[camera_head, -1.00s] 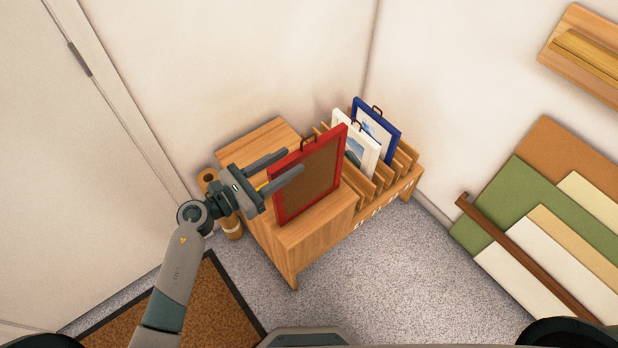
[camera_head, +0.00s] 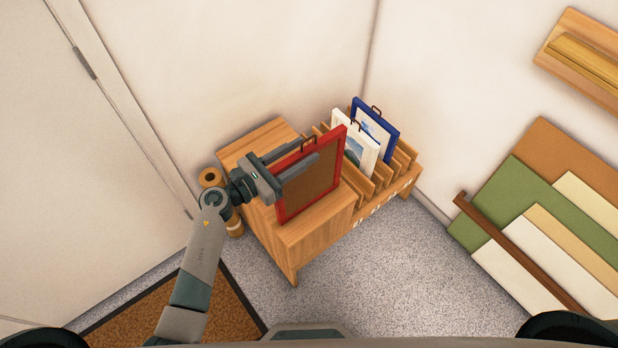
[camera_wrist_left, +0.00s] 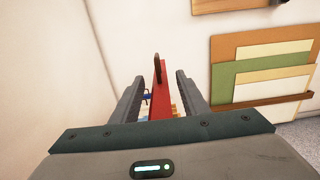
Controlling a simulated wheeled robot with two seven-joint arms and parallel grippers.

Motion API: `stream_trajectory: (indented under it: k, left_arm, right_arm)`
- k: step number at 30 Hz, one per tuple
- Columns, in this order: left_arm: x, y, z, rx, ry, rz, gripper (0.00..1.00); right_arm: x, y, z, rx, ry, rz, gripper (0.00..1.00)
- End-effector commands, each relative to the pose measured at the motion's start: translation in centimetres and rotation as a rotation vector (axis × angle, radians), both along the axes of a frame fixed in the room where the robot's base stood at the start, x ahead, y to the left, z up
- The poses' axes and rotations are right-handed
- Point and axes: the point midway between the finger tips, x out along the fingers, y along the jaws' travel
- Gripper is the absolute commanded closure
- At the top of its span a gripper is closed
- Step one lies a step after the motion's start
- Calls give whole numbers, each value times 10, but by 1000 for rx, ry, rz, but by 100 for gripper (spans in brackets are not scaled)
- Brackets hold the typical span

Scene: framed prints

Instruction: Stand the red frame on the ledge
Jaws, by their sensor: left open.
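The red frame (camera_head: 311,180) stands upright on the wooden cabinet top, its brown back toward the head view and a small hanger loop on its top edge. My left gripper (camera_head: 297,156) is open, one finger on each side of the frame near its upper left. In the left wrist view the red frame (camera_wrist_left: 160,92) shows edge-on between the two apart fingers (camera_wrist_left: 160,95). The ledge (camera_head: 586,58) is a wooden shelf on the right wall, at the upper right; it is empty where visible. My right gripper is not in view.
A slotted rack (camera_head: 380,182) beside the cabinet (camera_head: 318,236) holds a white frame (camera_head: 362,146) and a blue frame (camera_head: 385,125). Boards (camera_head: 545,215) lean on the right wall behind a brown rail. A rolled tube stands left of the cabinet. The grey floor ahead is clear.

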Motion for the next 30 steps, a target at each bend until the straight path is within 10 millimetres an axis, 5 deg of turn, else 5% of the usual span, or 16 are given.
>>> stream_trajectory:
  k: [5,10,30]
  left_arm:
    - [0,0,0,0,0,0,59]
    - [0,0,0,0,0,0,100]
    - [0,0,0,-1,1,0,100]
  right_arm:
    - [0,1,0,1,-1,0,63]
    - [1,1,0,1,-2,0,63]
    - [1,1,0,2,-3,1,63]
